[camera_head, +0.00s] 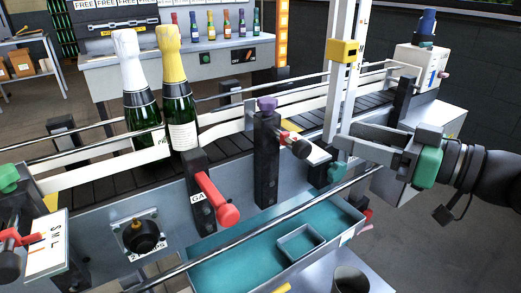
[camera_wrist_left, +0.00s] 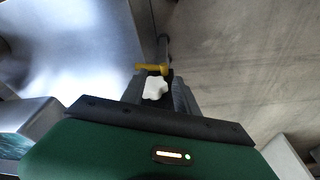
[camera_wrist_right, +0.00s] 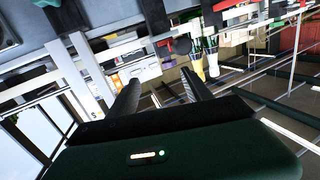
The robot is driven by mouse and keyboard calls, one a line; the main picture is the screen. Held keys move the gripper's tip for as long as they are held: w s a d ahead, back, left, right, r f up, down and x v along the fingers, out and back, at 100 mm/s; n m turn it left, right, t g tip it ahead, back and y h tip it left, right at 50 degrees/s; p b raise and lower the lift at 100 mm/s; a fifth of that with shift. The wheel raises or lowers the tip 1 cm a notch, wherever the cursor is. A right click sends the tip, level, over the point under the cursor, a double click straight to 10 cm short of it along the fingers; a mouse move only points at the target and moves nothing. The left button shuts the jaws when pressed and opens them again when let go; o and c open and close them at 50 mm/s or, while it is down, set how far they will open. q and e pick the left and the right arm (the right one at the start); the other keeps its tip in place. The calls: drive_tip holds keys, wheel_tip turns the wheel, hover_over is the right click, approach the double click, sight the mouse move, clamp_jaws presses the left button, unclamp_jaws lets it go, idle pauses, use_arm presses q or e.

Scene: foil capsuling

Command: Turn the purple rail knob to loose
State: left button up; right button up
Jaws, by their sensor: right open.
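The purple rail knob (camera_head: 267,104) sits on top of a black post (camera_head: 267,160) beside the conveyor rail, near the middle of the head view. My right gripper (camera_head: 346,148) is to the right of this knob, clear of it, with its jaws apart and empty. Its two fingers also show apart in the right wrist view (camera_wrist_right: 160,88).
Two foil-topped bottles, white (camera_head: 137,90) and gold (camera_head: 177,90), stand on the conveyor. A red handle (camera_head: 217,202) and a black knob with red (camera_head: 298,146) jut forward. A white upright (camera_head: 345,60) stands behind my right gripper. A teal tray (camera_head: 235,262) lies below.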

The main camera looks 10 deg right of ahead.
drive_tip(key=r, duration=0.1)
drive_tip(key=n, duration=0.1)
approach(276, 106)
drive_tip(key=b+x, duration=0.1)
drive_tip(key=x, duration=0.9)
drive_tip(key=shift+w+f+b, duration=0.1)
drive_tip(key=shift+w+b, duration=0.05)
drive_tip(key=shift+b, duration=0.15)
drive_tip(key=shift+w+a, duration=0.1)
drive_tip(key=shift+a, duration=0.25)
drive_tip(key=shift+d, duration=0.3)
drive_tip(key=c, duration=0.4)
use_arm(q)
drive_tip(key=f, duration=0.2)
drive_tip(key=shift+a+f, duration=0.3)
drive_tip(key=shift+f, duration=0.05)
use_arm(e)
clamp_jaws()
